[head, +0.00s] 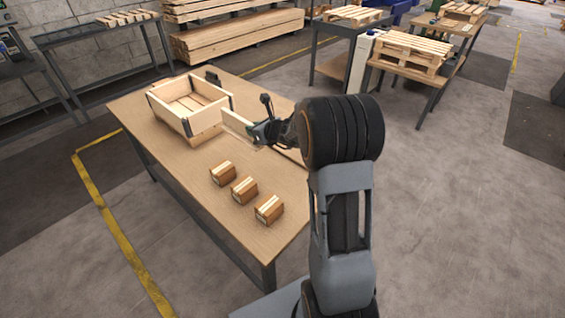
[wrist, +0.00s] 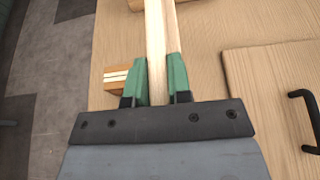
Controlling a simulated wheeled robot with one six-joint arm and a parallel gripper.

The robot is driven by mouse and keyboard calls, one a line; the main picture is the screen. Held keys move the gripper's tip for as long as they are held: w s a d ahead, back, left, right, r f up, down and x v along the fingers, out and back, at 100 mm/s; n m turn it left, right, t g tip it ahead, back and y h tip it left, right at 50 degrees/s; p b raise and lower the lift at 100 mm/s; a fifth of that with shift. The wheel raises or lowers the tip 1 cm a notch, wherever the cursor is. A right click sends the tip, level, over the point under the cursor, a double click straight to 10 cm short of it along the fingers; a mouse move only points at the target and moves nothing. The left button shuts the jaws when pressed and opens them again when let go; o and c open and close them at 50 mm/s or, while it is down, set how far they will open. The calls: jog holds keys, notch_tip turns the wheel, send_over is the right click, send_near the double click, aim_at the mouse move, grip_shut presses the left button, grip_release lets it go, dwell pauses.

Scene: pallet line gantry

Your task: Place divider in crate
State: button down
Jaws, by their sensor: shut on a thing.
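The crate (head: 178,122) is an open light-wood box on the wooden table, toward its far left end in the head view. My gripper (head: 264,132) is to the right of the crate, above the table. In the wrist view my gripper (wrist: 160,80) has its green fingers shut on the divider (wrist: 155,45), a narrow pale wooden board. The divider also shows in the head view (head: 237,125), reaching from the gripper toward the crate's right corner. I cannot tell whether it touches the crate. The wrist view does not clearly show the crate.
Three small cardboard boxes (head: 243,190) stand in a row on the front part of the table (head: 185,205). A flat wooden panel (wrist: 270,85) with a black handle (wrist: 303,100) lies on the table in the wrist view. The table's left front is clear.

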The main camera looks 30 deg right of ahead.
jog(key=shift+s+d+f+b, duration=0.15)
jog(key=shift+s+d+f, duration=0.8)
jog(key=shift+d+f, duration=1.2)
jog(key=shift+s+d+f+b, duration=0.1)
jog(key=shift+s+d+f, duration=0.8)
jog(key=shift+d+f, duration=1.25)
jog(key=shift+s+d+f+b, duration=0.15)
jog(key=shift+s+d+f, duration=0.8)
jog(key=shift+d+f, duration=1.2)
jog(key=shift+a+f, duration=0.1)
jog(key=shift+f, duration=0.15)
jog(key=c, duration=1.1)
grip_release()
jog(key=shift+o, duration=0.2)
